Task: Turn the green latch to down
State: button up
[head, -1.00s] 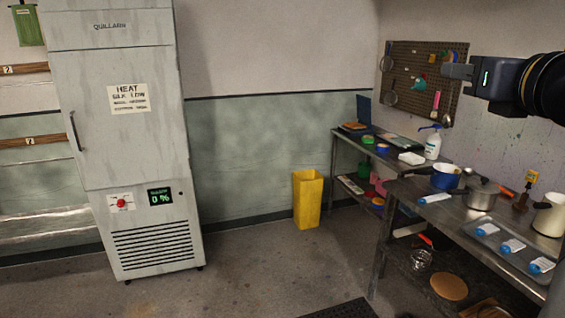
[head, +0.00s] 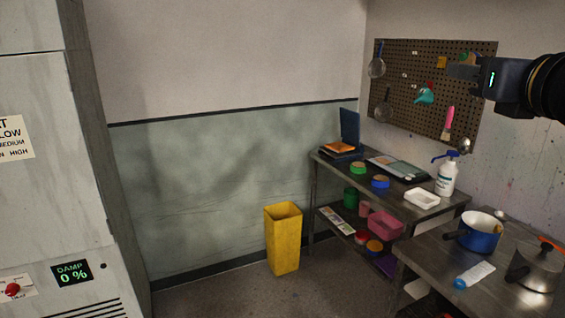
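I see no green latch in the head view. My gripper (head: 462,72) shows at the upper right, in front of the pegboard; its fingers are small and dark here, and I cannot tell whether they are open or shut. Nothing can be made out in it. A grey cabinet (head: 50,170) stands at the left edge, with a red knob (head: 13,290) and a display (head: 72,271) reading "DAMP 0 %".
A yellow bin (head: 284,240) stands on the floor by the back wall. A metal table (head: 325,160) holds tape rolls, a white tray (head: 422,199) and a spray bottle (head: 446,176). A nearer table (head: 425,262) holds a blue pot (head: 480,236). Floor shows between cabinet and tables.

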aim_at(463, 56)
jog(key=i+u, duration=0.5)
jog(key=i, duration=1.2)
jog(key=i+l+z, duration=0.15)
jog(key=i+z, duration=0.95)
jog(key=z, duration=0.15)
jog(key=i+j+z, duration=0.2)
jog(key=i+z, duration=0.85)
jog(key=z, duration=0.15)
jog(key=i+j+z, duration=0.1)
jog(key=i+z, duration=0.3)
jog(key=k, duration=0.1)
